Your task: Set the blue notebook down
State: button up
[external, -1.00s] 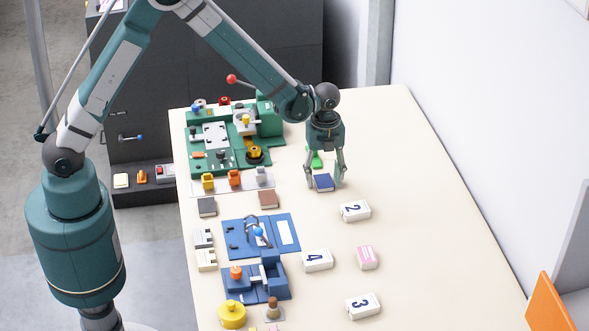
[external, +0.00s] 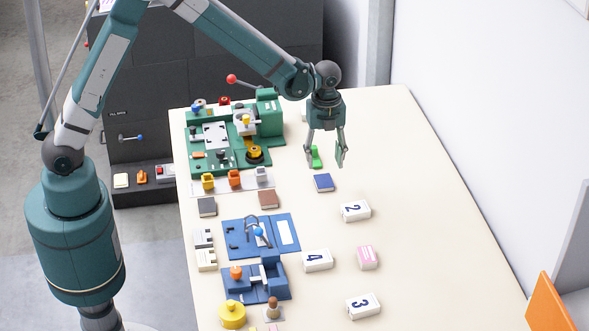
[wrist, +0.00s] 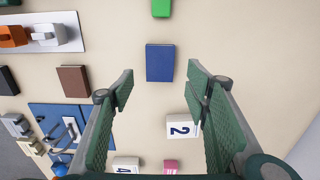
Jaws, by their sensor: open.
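The blue notebook (external: 324,183) lies flat on the cream table, with nothing touching it. It also shows in the wrist view (wrist: 160,63), ahead of and between my open fingers. My gripper (external: 325,163) is open and empty. It hangs above the table, a little above and behind the notebook in the external view. In the wrist view, the two green fingers (wrist: 160,88) stand wide apart with a clear gap between them.
A green object (external: 316,157) lies just behind the notebook. A brown notebook (external: 268,199) and a dark grey one (external: 207,206) lie to the left. White number blocks (external: 355,211) and a pink block (external: 367,257) stand nearer the front. The table's right side is clear.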

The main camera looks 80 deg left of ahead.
jog(key=shift+r, duration=2.4)
jog(key=s+d+r+n+t, duration=0.3)
jog(key=s+r+n, duration=0.5)
jog(key=s+r, duration=0.85)
jog(key=s+d+r+n+t, duration=0.1)
jog(key=s+n, duration=0.4)
jog(key=s, duration=0.6)
jog(key=s+d+r+n+t, duration=0.1)
jog(key=s+n, duration=0.4)
jog(key=s, duration=0.5)
jog(key=shift+s+d+r+t, duration=0.4)
jog(key=shift+r+t, duration=0.2)
jog(key=shift+t, duration=0.5)
